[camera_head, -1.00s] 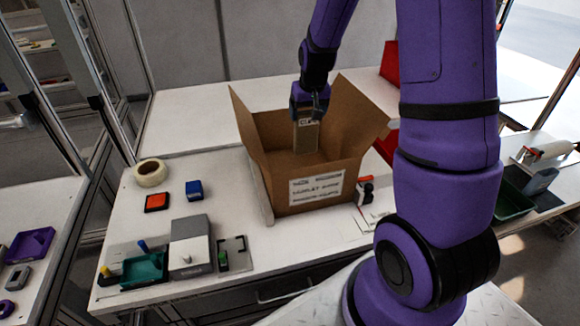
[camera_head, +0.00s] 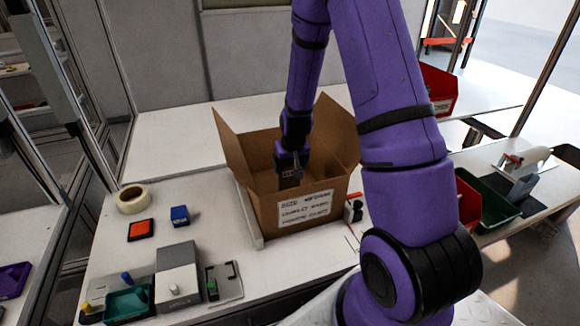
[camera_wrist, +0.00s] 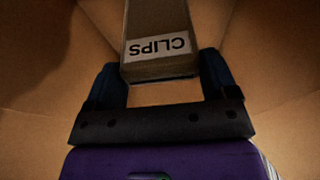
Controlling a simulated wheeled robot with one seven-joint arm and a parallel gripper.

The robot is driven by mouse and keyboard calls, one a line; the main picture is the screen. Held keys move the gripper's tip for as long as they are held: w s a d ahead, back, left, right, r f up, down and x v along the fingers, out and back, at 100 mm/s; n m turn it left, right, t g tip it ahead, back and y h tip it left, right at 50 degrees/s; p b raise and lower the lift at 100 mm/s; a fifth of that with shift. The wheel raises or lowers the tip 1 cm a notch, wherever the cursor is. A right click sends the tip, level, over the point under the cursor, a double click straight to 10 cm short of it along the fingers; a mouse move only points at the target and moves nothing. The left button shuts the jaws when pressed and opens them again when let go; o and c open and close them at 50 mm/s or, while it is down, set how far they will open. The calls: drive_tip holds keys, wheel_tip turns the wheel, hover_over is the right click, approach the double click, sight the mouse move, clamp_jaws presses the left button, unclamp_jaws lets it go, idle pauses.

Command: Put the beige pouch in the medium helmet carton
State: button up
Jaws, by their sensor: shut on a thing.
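The medium helmet carton (camera_head: 267,215) is an open brown box with raised flaps and a white printed label on its front wall. It stands on the white table in the head view. My gripper (camera_head: 290,176) points down inside the carton's opening. In the wrist view my gripper (camera_wrist: 162,85) is shut on the beige pouch (camera_wrist: 157,18), which carries a white "CLIPS" label. The carton's brown inner walls surround the pouch there. In the head view the pouch is mostly hidden by the gripper and front wall. Whether it touches the carton floor cannot be told.
Left of the carton lie a tape roll (camera_head: 133,198), an orange-topped pad (camera_head: 141,230) and a blue block (camera_head: 179,215). A grey box-shaped device (camera_head: 178,275) and green tray (camera_head: 129,304) are nearer the front. Red bins (camera_head: 438,90) stand to the right.

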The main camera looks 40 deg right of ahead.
drive_tip(key=shift+f, duration=0.5)
drive_tip(key=o, duration=1.1)
drive_tip(key=s+a+v, duration=0.1)
drive_tip(key=a+v, duration=0.2)
drive_tip(key=v, duration=1.8)
drive_tip(key=s+a+r+n+t, duration=0.1)
drive_tip(key=s+a+r, duration=0.3)
drive_tip(key=s+r, duration=0.3)
drive_tip(key=s+a+r+n+t, duration=0.1)
drive_tip(key=s+a+r, duration=0.4)
drive_tip(key=s, duration=1)
wheel_tip(320, 180, up, 4)
drive_tip(key=shift+f+n+y, duration=0.2)
drive_tip(key=shift+n+y, duration=0.2)
drive_tip(key=shift+n, duration=0.2)
